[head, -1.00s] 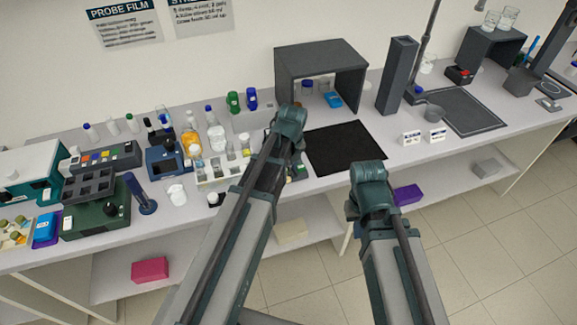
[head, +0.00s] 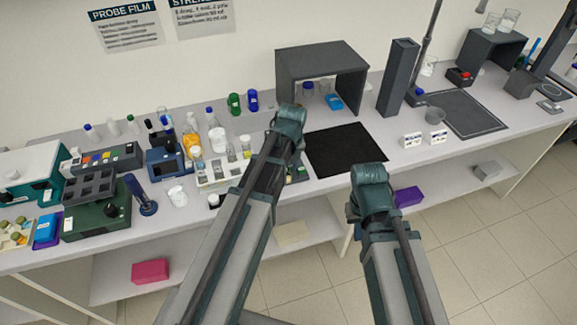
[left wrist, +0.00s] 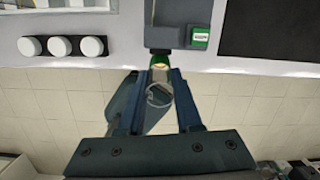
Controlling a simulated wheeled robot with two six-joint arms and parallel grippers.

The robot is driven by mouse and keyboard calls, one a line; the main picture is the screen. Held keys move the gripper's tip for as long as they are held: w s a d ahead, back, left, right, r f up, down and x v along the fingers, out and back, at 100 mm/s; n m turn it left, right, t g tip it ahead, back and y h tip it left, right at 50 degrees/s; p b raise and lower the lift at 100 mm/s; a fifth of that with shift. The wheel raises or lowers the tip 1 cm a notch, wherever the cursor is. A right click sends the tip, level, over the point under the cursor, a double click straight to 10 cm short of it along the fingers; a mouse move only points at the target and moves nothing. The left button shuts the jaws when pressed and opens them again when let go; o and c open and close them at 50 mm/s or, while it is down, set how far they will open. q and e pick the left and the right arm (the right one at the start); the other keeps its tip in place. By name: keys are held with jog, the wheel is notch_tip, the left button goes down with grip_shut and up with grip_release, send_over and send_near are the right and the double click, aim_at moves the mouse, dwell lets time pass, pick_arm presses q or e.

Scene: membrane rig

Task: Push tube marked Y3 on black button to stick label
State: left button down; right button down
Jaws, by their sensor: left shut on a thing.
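In the left wrist view my left gripper (left wrist: 158,78) is shut on a small clear tube (left wrist: 159,96) with a yellowish end. A Y3 mark cannot be read on it. The tube is just in front of a dark device (left wrist: 176,14) with a green label patch (left wrist: 200,38) at the bench's front edge. I cannot tell whether tube and device touch. No black button can be made out for certain. In the head view my left arm hides its own gripper and most of that device. My right arm hangs in front of the bench, its gripper hidden.
A rack with bottles (head: 222,172) stands to the left. White round caps (left wrist: 60,46) sit left of the device in the left wrist view.

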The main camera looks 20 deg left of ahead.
pick_arm(q)
jog(key=shift+s+d+r+p, duration=0.35)
jog(key=shift+s+r+p, duration=0.2)
jog(key=shift+r+p, duration=0.3)
jog(key=shift+s+d+r+p, duration=0.4)
jog(key=shift+s+r+p, duration=0.2)
jog(key=shift+r+p, duration=0.25)
jog(key=shift+s+d+r+p, duration=0.35)
jog(key=shift+s+r+p, duration=0.2)
jog(key=shift+r+p, duration=0.3)
